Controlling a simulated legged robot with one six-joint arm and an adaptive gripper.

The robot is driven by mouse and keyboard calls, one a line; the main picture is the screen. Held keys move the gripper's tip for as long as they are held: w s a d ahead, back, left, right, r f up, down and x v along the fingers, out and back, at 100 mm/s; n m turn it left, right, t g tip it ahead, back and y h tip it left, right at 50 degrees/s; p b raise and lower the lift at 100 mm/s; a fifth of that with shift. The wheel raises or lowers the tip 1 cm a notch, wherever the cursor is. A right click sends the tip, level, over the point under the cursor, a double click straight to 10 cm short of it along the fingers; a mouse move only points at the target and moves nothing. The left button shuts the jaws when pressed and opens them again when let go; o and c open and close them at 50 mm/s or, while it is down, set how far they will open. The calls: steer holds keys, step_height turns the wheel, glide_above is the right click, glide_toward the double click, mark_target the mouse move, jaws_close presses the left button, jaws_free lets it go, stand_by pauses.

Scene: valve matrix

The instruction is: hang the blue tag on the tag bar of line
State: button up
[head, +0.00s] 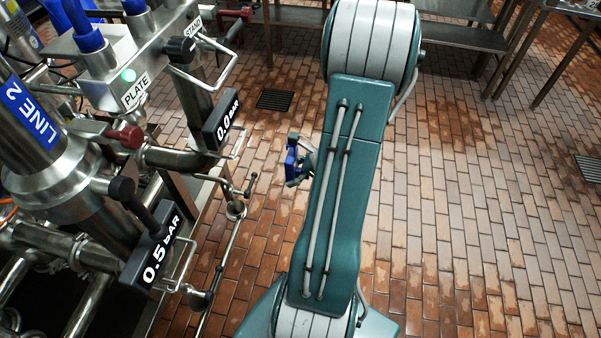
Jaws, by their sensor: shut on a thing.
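My gripper (300,158) shows left of my arm, partly hidden behind the arm link. It is shut on a small blue tag (291,160), held in the air over the tiled floor, to the right of the valve rack and apart from it. Bent metal wire bars stick out from the rack: one by the 0.5 BAR gauge (184,262), one by the 0.0 BAR gauge (239,142), and one by the STAND block (228,72). I cannot tell for sure which of these is a tag bar. A blue LINE 2 label (31,112) is on a steel column.
The valve rack with a PLATE block (130,88), pipes and a red-handled valve (127,137) fills the left side. A thin pipe with joints (235,210) stands at its right edge. Steel tables (455,35) stand at the back. The brick floor (480,200) at right is clear.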

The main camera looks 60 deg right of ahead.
steer(key=shift+w+a, duration=0.6)
steer(key=shift+w, duration=0.3)
steer(key=w+a+f, duration=0.1)
steer(key=w+a, duration=0.3)
steer(key=w, duration=0.6)
steer(key=shift+w, duration=0.15)
steer(key=shift+f, duration=0.1)
steer(key=o, duration=1)
steer(key=shift+c, duration=0.2)
